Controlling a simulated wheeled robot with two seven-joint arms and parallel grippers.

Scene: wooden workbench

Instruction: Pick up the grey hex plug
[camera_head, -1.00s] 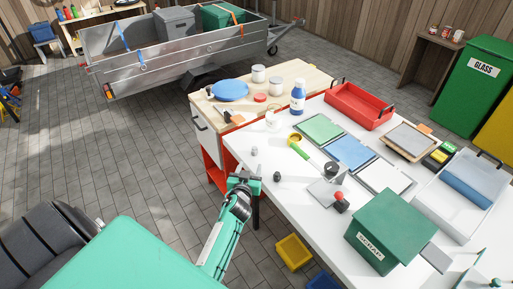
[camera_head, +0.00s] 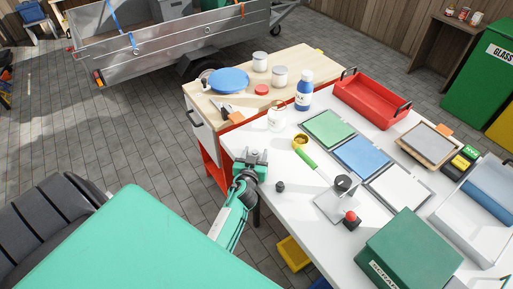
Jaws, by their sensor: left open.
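My left gripper (camera_head: 252,154) is open over the left edge of the white bench top. The small light grey piece that stood at this spot earlier cannot be made out clearly now; the gripper covers that area, and I cannot tell if it is between the fingers. A small dark grey plug-like piece (camera_head: 280,186) stands on the white top, to the right of and nearer than the gripper, apart from it. My right gripper is not in view.
The white bench top (camera_head: 300,235) is clear around the dark piece. A white cup (camera_head: 276,118) stands behind.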

